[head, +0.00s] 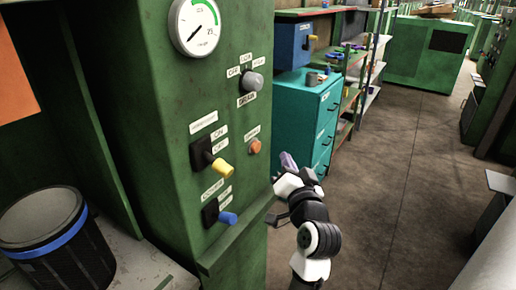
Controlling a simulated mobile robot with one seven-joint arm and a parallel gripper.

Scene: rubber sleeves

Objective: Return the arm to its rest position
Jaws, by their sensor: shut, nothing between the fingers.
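My arm, white and black, comes up from the bottom edge of the head view and stands to the right of a green machine panel (190,130). My gripper (287,162) is at the arm's upper end, shut and empty, close to the panel's right edge and in front of the teal drawer cabinet. It appears apart from the panel's controls. The fingertips are small and seen at an angle.
The panel carries a gauge (203,26), a grey knob (254,81), a yellow lever (221,168), a blue lever (227,218) and an orange button (255,146). A dark bin (75,260) stands lower left. A teal cabinet (295,110) stands behind. Floor (400,200) to the right is clear.

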